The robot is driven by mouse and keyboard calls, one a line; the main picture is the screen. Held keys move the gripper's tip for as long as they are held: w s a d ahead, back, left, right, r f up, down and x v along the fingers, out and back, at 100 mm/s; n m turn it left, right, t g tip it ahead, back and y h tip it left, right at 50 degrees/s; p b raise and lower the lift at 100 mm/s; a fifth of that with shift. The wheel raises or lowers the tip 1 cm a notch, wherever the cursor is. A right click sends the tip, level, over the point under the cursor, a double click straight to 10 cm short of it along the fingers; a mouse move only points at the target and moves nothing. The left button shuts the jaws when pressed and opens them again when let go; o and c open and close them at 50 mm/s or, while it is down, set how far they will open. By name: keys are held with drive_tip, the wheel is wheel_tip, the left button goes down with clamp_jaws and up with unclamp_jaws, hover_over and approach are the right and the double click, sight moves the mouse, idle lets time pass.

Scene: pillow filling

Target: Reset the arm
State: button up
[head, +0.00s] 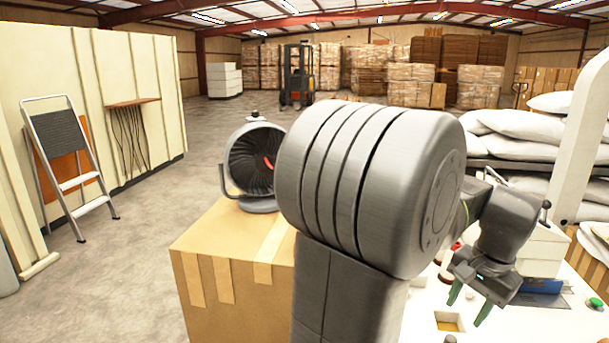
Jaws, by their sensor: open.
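My gripper (468,300) is at the lower right of the head view, at the end of my grey arm. Its two green-tipped fingers point down and stand apart, with nothing between them. It hangs above a white work surface (520,325). The large grey arm link in the middle of the view hides part of that surface and of what lies behind it.
A cardboard box (215,285) with a fan (255,165) on it stands left of my arm. White pillows (530,125) are stacked at the right. A stepladder (70,165) leans at the left wall. Open floor (135,260) lies between.

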drive_tip(key=n, duration=0.4)
drive_tip(key=shift+w+d+n+g+y, duration=0.25)
drive_tip(key=shift+w+n+g+y, duration=0.05)
drive_tip(key=shift+w, duration=0.1)
idle(0.4)
